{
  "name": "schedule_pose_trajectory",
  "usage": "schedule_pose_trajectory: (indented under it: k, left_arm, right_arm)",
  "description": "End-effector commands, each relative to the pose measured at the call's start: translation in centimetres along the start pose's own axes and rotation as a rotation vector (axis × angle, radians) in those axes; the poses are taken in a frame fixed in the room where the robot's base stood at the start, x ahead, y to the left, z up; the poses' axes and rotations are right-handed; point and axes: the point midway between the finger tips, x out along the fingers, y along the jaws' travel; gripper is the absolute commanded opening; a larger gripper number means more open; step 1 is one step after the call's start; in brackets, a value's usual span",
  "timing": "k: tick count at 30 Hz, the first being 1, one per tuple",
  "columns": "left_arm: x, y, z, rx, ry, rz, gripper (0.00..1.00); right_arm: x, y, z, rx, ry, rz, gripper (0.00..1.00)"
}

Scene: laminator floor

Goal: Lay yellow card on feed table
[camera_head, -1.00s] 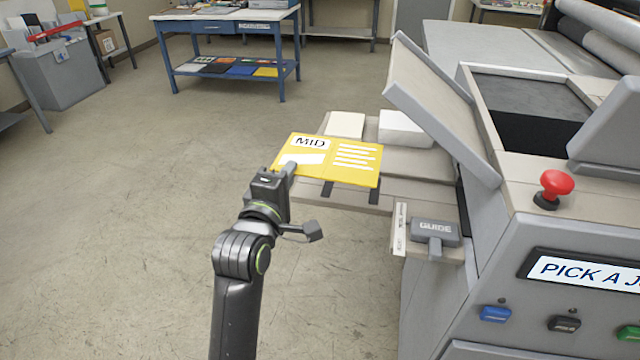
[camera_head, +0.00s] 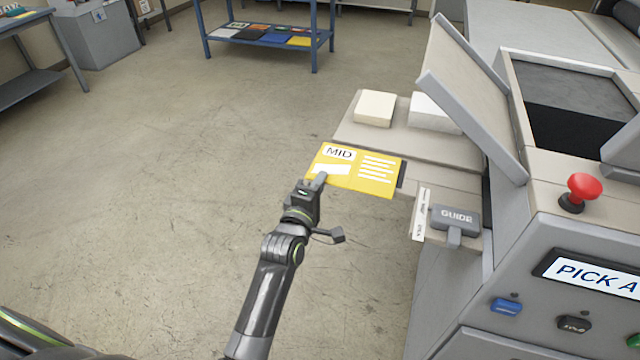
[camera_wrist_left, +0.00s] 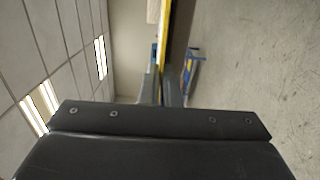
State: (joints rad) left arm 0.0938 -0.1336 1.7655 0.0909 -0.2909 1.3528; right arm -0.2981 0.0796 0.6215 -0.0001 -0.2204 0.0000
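The yellow card (camera_head: 376,187), marked MID with white lines of print, is held out flat by my left gripper (camera_head: 318,180). The gripper is shut on the card's near left edge. The card shows edge-on as a thin yellow strip in the left wrist view (camera_wrist_left: 164,48), between the fingers (camera_wrist_left: 162,88). The beige feed table (camera_head: 400,140) is on the machine's left side. The card overlaps the table's near left part in the head view; whether it touches cannot be told. My right gripper is not in view.
A cream block (camera_head: 375,108) and a white block (camera_head: 432,112) sit on the feed table. A grey GUIDE handle (camera_head: 456,217) is at its near right. A tilted grey panel (camera_head: 475,95) and a red button (camera_head: 580,190) are to the right. Open floor lies left.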

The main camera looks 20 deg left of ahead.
Motion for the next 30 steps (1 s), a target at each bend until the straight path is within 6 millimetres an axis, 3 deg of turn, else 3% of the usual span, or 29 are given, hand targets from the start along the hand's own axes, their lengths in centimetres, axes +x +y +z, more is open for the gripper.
schedule_pose_trajectory:
  k: [13, 18, 30]
  left_arm:
    - [-0.01, -0.89, -0.02, 0.0, 0.0, 0.001, 0.0]
    - [-0.01, -0.77, -0.02, 0.001, 0.0, 0.0, 0.24]
    - [-0.01, -0.31, -0.01, 0.001, 0.0, 0.001, 0.24]
  right_arm:
    - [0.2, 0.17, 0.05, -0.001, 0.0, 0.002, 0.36]
    - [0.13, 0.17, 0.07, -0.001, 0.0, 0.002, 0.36]
    - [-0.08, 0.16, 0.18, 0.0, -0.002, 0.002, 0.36]
